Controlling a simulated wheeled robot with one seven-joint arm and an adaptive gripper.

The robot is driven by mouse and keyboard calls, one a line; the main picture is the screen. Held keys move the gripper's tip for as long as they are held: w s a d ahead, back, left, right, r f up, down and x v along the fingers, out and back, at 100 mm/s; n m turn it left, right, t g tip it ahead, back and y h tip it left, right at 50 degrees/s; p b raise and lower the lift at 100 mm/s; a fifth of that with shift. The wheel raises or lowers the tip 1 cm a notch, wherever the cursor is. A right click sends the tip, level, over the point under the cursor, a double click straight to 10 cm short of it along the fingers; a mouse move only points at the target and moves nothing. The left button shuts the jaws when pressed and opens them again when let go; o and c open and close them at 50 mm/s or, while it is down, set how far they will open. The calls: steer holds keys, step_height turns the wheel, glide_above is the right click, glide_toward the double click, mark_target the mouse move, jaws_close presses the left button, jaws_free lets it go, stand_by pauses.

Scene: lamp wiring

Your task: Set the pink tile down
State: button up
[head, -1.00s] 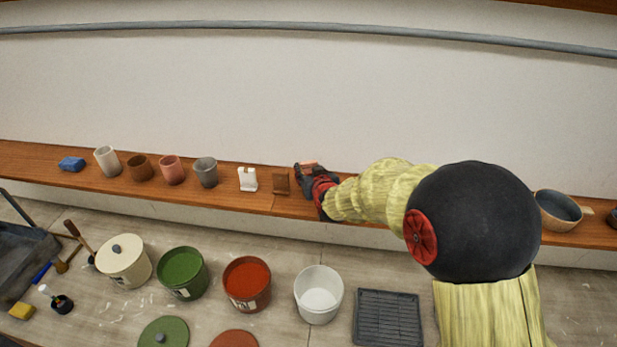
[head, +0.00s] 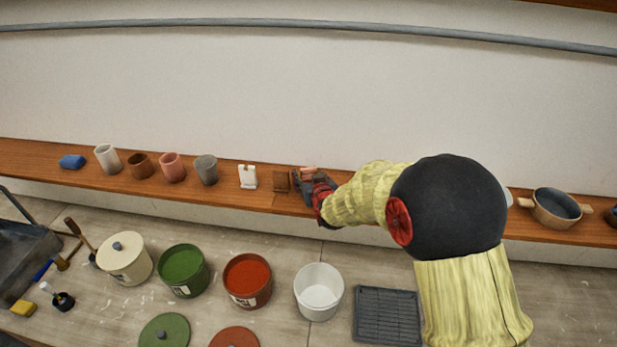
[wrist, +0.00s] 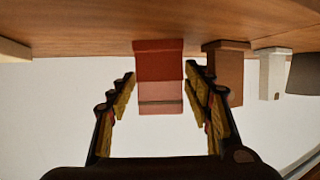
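The pink tile (head: 308,170) is on the wooden shelf, just right of a brown tile-like piece, partly hidden by my gripper in the head view. In the wrist view the pink tile (wrist: 160,92) shows a darker red part above a paler pink part, against the shelf wood. My gripper (head: 303,182) is at the tile. In the wrist view my gripper (wrist: 160,72) is open, with one finger on each side of the tile and narrow gaps between. The tile's contact with the shelf is not fully clear.
The brown piece (head: 281,180) stands close beside my gripper, with a white piece (head: 248,177) beyond it. Several cups line the shelf (head: 225,184) to the left. A two-handled bowl (head: 556,207) stands far right. Buckets and a dark tray (head: 387,316) are below.

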steer(key=shift+o, duration=0.4)
steer(key=shift+r, duration=0.1)
steer(key=shift+s+r, duration=0.15)
steer(key=b+v, duration=0.2)
steer(key=v, duration=0.9)
steer(key=shift+s+d+r, duration=0.15)
steer(key=shift+s, duration=0.15)
steer(key=s+d+r+m+g+h, duration=0.1)
steer(key=s+d+r+g, duration=0.1)
steer(key=s+d+r, duration=0.3)
steer(key=s+d+r+g, duration=0.1)
steer(key=s+d, duration=0.2)
steer(key=s, duration=0.5)
steer(key=s+d+g, duration=0.2)
steer(key=s, duration=0.8)
steer(key=s+d+m+g+h, duration=0.1)
steer(key=s+d+g, duration=0.1)
steer(key=s, duration=0.9)
steer(key=shift+s+d+r+g+h, duration=0.25)
steer(key=shift+d+r+g, duration=0.2)
steer(key=shift+d, duration=0.4)
